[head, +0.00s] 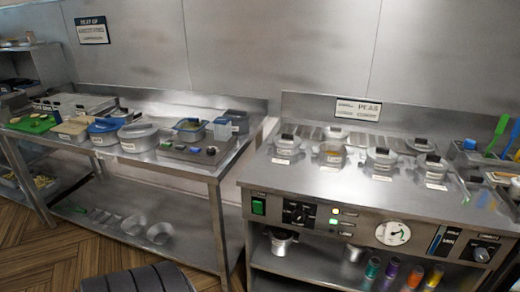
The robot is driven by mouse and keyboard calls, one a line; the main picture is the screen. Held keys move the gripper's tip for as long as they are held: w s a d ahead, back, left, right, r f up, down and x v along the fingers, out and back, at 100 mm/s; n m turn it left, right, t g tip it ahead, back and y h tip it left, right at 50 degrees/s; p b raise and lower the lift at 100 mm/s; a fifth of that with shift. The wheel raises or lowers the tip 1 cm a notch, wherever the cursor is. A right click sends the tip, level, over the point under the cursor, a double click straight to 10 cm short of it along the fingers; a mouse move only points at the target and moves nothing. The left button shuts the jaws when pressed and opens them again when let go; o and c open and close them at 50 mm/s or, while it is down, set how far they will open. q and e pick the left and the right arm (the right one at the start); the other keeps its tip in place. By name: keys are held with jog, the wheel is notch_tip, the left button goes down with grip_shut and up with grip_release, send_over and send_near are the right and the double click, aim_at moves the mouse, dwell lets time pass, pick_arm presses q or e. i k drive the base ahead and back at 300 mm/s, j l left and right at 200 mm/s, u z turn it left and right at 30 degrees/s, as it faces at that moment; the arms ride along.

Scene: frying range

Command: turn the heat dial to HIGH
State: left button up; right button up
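The range front panel (370,226) shows two dials. One black dial (297,213) sits on a dark square plate at the left of the panel, between a green switch (258,206) and lit indicator lamps (335,216). Another dark dial (482,254) sits at the panel's right end. The markings are too small to read, so I cannot tell which is the heat dial or where either points. A round white gauge (393,233) is between them.
Several lidded pots (380,160) stand in the range top. Colourful cups (391,268) and a small pot (280,241) sit on the shelf below the panel. The wooden floor (50,255) shows at lower left.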

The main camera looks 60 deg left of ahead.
aim_at(298, 217)
jog(key=u, duration=1.8)
